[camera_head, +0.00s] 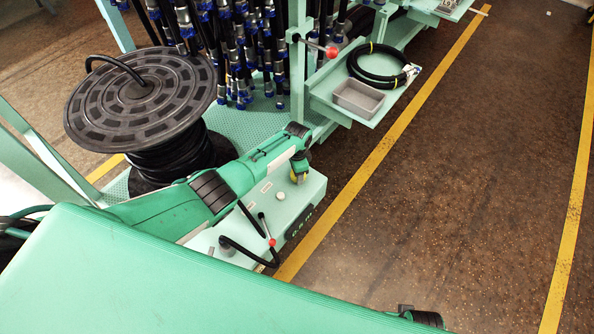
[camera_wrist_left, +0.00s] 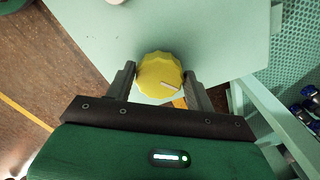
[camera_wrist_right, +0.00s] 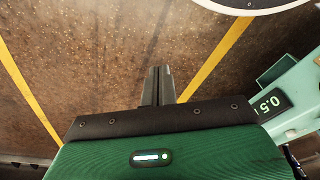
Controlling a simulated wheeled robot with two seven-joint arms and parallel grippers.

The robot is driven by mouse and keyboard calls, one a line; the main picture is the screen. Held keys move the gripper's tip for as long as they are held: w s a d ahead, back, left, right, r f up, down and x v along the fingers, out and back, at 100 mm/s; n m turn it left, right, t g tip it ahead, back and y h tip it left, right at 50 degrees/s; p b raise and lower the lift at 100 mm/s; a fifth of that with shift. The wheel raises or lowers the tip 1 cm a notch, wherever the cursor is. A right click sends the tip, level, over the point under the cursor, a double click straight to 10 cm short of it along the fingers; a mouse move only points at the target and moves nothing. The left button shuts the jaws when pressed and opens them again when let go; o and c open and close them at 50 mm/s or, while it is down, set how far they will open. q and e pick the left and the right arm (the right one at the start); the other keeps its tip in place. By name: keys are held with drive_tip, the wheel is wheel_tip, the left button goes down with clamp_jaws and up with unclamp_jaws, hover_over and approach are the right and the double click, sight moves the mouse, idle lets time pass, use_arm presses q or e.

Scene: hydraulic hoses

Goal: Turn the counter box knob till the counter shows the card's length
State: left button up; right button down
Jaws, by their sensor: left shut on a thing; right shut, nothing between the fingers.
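The yellow knob (camera_wrist_left: 155,70) stands on the pale green counter box (camera_head: 303,190), with a white pointer line on its face. My left gripper (camera_wrist_left: 160,78) is shut on the knob, one finger on each side. In the head view my left gripper (camera_head: 299,172) mostly hides it. The dark counter display (camera_head: 302,220) is on the box's side, too small to read there. My right gripper (camera_wrist_right: 158,85) is shut and empty, over the floor. I cannot make out a length card.
A hose reel (camera_head: 140,100) stands left of the box. A red-knobbed lever (camera_head: 266,228) and black hose are at its near end. A shelf with a grey bin (camera_head: 358,97) and coiled hose (camera_head: 378,65) is beyond. The floor (camera_head: 460,170) at right is clear.

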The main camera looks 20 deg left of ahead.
use_arm(q)
drive_tip(key=shift+r+n, duration=0.1)
drive_tip(key=shift+n, duration=0.6)
drive_tip(key=shift+d+p, duration=0.1)
drive_tip(key=shift+p, duration=0.2)
use_arm(e)
drive_tip(key=shift+s+f, duration=0.35)
drive_tip(key=shift+f, duration=0.55)
drive_tip(key=shift+f, duration=0.1)
use_arm(q)
drive_tip(key=shift+n, duration=0.5)
use_arm(e)
drive_tip(key=shift+s+d+f, duration=0.1)
drive_tip(key=shift+f, duration=0.15)
drive_tip(key=shift+f, duration=0.1)
use_arm(q)
drive_tip(key=shift+n, duration=0.3)
use_arm(e)
drive_tip(key=shift+f, duration=0.25)
use_arm(q)
drive_tip(key=shift+n+p, duration=0.35)
drive_tip(key=shift+n, duration=0.15)
use_arm(e)
drive_tip(key=shift+f, duration=0.3)
drive_tip(key=shift+d+f, duration=0.1)
